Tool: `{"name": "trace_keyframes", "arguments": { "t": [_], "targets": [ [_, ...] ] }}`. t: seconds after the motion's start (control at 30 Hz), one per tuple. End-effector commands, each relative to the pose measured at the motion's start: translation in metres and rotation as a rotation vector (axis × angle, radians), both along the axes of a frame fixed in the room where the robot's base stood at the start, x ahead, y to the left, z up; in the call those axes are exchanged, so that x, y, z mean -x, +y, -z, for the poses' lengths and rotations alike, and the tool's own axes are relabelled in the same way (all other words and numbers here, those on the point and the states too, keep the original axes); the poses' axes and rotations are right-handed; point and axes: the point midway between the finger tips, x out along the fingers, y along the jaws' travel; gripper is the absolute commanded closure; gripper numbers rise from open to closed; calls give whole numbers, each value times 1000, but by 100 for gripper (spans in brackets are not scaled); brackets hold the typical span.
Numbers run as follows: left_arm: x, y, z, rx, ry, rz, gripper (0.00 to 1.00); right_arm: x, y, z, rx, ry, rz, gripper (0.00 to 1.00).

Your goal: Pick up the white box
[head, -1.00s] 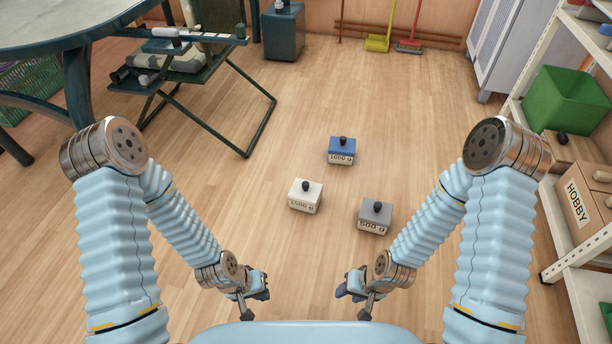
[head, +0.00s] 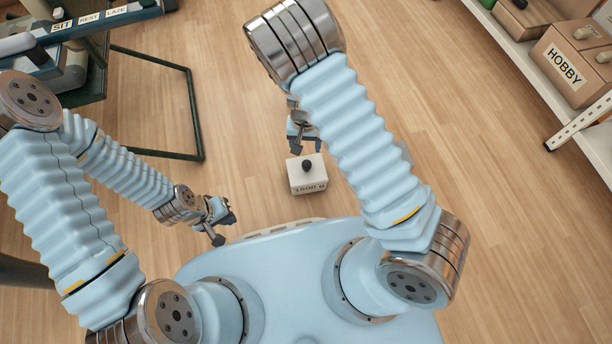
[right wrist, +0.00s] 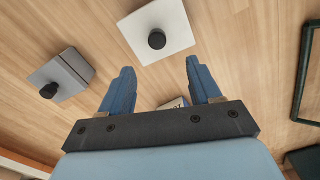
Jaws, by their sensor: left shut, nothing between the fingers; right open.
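The white box (head: 308,184), marked 1500 g with a black knob on top, sits upright on the floor. My right gripper (head: 304,148) is open and empty at the box's far side in the head view. In the right wrist view the white box (right wrist: 150,38) lies ahead of the open fingers (right wrist: 159,68), apart from them and roughly centred, with its knob facing the camera. My left gripper (head: 222,230) is shut and empty, low to the left of the box.
A grey box (right wrist: 72,70) with a black knob stands left in the right wrist view. A small part of another box (right wrist: 174,103) shows between the finger bases. My right arm hides floor in the head view. Shelving (head: 560,120) is at right, a dark folding frame (head: 197,115) at left.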

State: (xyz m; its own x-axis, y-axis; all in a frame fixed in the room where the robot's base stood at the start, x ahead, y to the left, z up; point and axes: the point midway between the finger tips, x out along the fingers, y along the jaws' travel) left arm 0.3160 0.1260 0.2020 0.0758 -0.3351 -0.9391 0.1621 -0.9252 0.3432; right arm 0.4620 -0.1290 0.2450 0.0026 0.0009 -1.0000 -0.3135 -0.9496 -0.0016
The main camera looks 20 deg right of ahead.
Motion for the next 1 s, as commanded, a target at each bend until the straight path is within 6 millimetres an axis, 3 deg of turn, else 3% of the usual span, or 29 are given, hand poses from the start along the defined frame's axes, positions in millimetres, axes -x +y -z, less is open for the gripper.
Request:
{"name": "trace_keyframes", "arguments": {
  "t": [0.03,0.2,0.47,0.7,1.0],
  "targets": [
    [0,0,7,1,1,0,100,1,-1,16,2,5,2,37],
    [1,-2,16,4,3,2,100,1,-1,50,2,4,0,37],
    [1,-2,23,6,4,3,100,2,-1,74,1,3,0,37],
    [0,-3,36,7,3,3,100,4,-3,112,2,4,0,37],
    [0,-3,36,6,2,2,100,3,-2,116,1,3,0,37]
  ]
}}
